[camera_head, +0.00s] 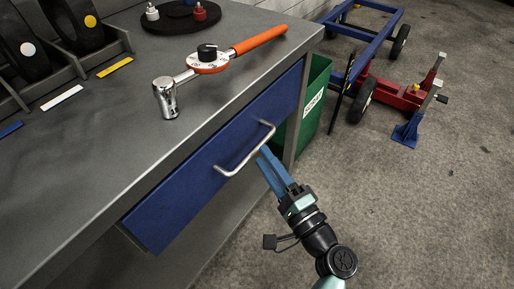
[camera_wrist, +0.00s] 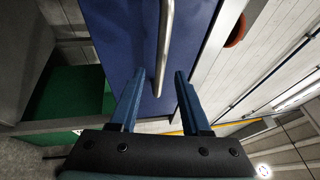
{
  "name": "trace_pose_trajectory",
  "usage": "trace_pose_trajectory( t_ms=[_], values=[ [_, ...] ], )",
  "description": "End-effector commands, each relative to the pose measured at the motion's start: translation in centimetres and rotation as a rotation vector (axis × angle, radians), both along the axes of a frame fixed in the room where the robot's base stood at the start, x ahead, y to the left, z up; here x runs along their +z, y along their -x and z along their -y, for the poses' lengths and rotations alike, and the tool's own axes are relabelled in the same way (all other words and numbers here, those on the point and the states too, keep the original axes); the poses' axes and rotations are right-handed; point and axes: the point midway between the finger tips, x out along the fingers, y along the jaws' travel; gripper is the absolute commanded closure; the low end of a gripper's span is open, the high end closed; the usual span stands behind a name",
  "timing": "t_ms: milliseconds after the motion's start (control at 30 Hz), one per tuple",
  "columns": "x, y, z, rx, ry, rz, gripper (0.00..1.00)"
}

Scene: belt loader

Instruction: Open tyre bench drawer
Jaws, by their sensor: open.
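The tyre bench drawer (camera_head: 190,190) is a blue front under the grey bench top. It looks closed, with its face along the bench front. A silver bar handle (camera_head: 246,152) is fixed to it. In the wrist view the drawer face (camera_wrist: 118,40) fills the middle and the handle (camera_wrist: 165,45) runs down toward the space between the open fingers (camera_wrist: 158,85). I cannot tell whether the fingers touch the handle.
On the bench top (camera_head: 110,150) lie an orange-handled torque wrench (camera_head: 258,40) and a dark round tray (camera_head: 180,22). A tyre rack (camera_head: 90,62) stands at left. A green bin (camera_head: 314,100) is beside the bench. A blue trolley (camera_head: 352,32) and red jack (camera_head: 395,95) stand behind. Floor at right is clear.

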Motion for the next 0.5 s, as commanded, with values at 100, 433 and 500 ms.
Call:
trace_pose_trajectory(
  t_ms=[100, 433, 500],
  values=[
    [0.4, -1.7, -1.1, 0.002, 0.001, 0.002, 0.53],
    [0.8, -3.5, -2.1, -0.001, 0.0, -0.001, 0.53],
    [0.8, -3.5, -2.1, -0.001, 0.0, -0.001, 0.53]
  ],
)
